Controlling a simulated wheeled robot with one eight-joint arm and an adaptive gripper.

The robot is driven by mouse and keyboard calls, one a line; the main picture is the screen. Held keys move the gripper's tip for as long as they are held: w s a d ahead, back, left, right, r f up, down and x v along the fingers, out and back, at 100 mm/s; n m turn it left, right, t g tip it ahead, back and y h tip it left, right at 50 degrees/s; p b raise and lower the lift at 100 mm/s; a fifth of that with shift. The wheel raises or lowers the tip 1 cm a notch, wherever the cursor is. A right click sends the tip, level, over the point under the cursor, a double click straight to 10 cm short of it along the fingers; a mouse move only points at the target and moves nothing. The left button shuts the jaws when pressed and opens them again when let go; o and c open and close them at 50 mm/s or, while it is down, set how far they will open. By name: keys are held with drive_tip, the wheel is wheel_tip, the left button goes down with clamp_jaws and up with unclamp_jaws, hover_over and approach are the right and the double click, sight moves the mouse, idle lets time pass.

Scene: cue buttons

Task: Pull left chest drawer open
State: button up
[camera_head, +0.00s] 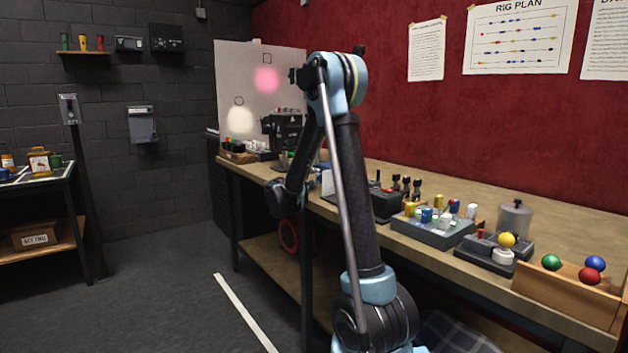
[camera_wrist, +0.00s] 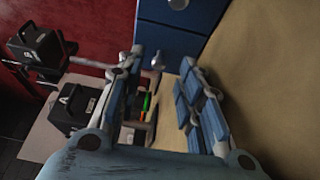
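A blue chest (camera_wrist: 168,38) with drawer fronts shows at the top of the wrist view, with a round silver knob (camera_wrist: 178,4) at the upper edge. A second small silver knob-like piece (camera_wrist: 157,62) shows lower, close to my fingertips. My gripper (camera_wrist: 162,66) is open, its two fingers spread on either side of that piece. I cannot tell whether either finger touches it. In the head view my gripper (camera_head: 281,199) hangs low at the bench's front edge. I cannot make out the chest there; my arm covers part of the bench.
The wooden bench (camera_head: 420,256) runs along the red wall. It carries a grey tray of cylinders (camera_head: 432,232), a device with a yellow ball (camera_head: 506,241) and a wooden box (camera_head: 565,300) with coloured balls. Black boxes (camera_wrist: 75,105) show at the wrist view's left. Open floor (camera_head: 170,285) lies left.

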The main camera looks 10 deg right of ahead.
drive_tip(key=shift+x, duration=1.2)
drive_tip(key=shift+c, duration=0.3)
clamp_jaws()
